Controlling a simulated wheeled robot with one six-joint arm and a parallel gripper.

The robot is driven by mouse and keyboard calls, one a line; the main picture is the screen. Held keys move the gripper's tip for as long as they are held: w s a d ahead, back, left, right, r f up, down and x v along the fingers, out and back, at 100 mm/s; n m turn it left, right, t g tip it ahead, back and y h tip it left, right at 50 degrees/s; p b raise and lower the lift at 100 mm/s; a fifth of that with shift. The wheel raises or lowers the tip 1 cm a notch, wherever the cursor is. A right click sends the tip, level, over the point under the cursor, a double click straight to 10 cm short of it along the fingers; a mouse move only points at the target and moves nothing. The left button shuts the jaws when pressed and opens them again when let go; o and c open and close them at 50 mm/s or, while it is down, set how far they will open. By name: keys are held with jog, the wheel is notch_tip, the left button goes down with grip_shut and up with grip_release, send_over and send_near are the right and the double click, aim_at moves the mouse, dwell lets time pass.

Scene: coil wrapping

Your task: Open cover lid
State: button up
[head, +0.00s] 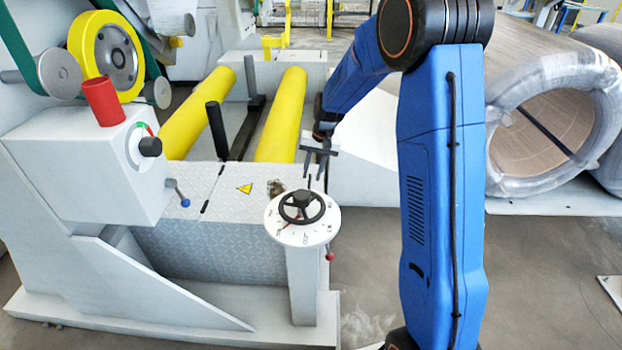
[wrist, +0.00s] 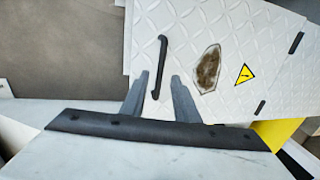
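The cover lid (head: 225,203) is a pale diamond-plate panel with a yellow warning triangle, on top of the machine's front box. In the wrist view the lid (wrist: 225,40) bears a slim black bar handle (wrist: 161,60) near its edge. My gripper (head: 313,178) hangs over the lid's right end. In the wrist view my gripper (wrist: 160,80) is open, its two grey fingers apart. The handle's lower end shows between the fingertips, and its upper part reaches beyond them. I cannot tell the height gap or any contact. The lid lies flat and closed.
A dial post with a black handwheel (head: 301,207) stands in front of the lid. Yellow rollers (head: 281,115) lie behind it. A red cylinder (head: 103,101) sits on the control box at left. A wrapped coil (head: 550,120) lies at right. A brown patch (wrist: 208,69) marks the lid.

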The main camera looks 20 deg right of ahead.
aim_at(310, 183)
jog(key=shift+w+a+f, duration=0.1)
jog(key=shift+a+f, duration=0.05)
jog(key=shift+f, duration=0.6)
jog(key=shift+a+f, duration=0.1)
jog(key=shift+f, duration=0.65)
grip_shut()
jog(key=shift+r, duration=0.1)
